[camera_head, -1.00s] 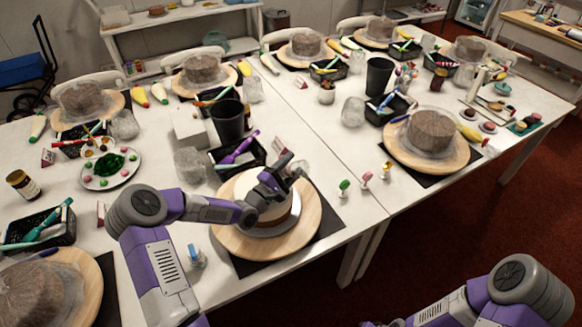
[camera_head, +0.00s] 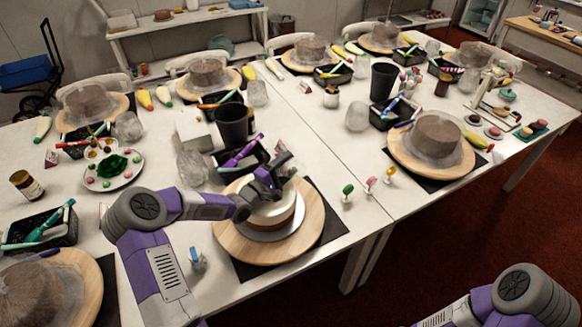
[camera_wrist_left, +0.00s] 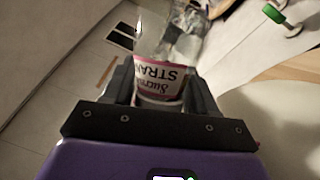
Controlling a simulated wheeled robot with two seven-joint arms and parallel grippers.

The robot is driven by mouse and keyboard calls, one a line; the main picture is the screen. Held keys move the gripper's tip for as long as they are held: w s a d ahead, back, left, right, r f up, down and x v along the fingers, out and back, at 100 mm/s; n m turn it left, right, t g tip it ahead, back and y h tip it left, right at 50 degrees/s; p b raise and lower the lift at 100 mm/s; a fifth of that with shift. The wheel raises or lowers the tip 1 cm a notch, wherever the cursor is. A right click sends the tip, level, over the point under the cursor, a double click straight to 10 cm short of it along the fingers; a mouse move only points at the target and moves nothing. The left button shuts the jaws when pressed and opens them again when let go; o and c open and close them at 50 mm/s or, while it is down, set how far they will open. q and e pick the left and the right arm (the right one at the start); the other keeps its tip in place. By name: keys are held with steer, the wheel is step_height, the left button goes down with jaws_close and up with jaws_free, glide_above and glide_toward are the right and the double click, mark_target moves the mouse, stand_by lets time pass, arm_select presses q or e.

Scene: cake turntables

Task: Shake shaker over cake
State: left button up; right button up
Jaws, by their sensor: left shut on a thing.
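My left gripper (camera_head: 277,172) is over the far edge of a white cake (camera_head: 281,210). The cake sits on a silver board on a round wooden turntable (camera_head: 312,222) near the table's front edge. The left gripper (camera_wrist_left: 160,92) is shut on the shaker (camera_wrist_left: 160,78), a clear container with a pink and white label. The label's letters look upside down in the left wrist view. In the head view the shaker is small and mostly hidden by the gripper. My right gripper is out of view; only part of that arm shows at the lower right.
A black caddy with a purple tool (camera_head: 240,155), a dark cup (camera_head: 231,124) and a clear plastic-like clump (camera_head: 193,167) stand behind the cake. Small coloured picks (camera_head: 348,191) stand to its right. A plate of green and pink bits (camera_head: 112,170) lies left.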

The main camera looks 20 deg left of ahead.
arm_select(q)
steer(key=shift+r+n, duration=0.2)
steer(key=shift+n, duration=0.3)
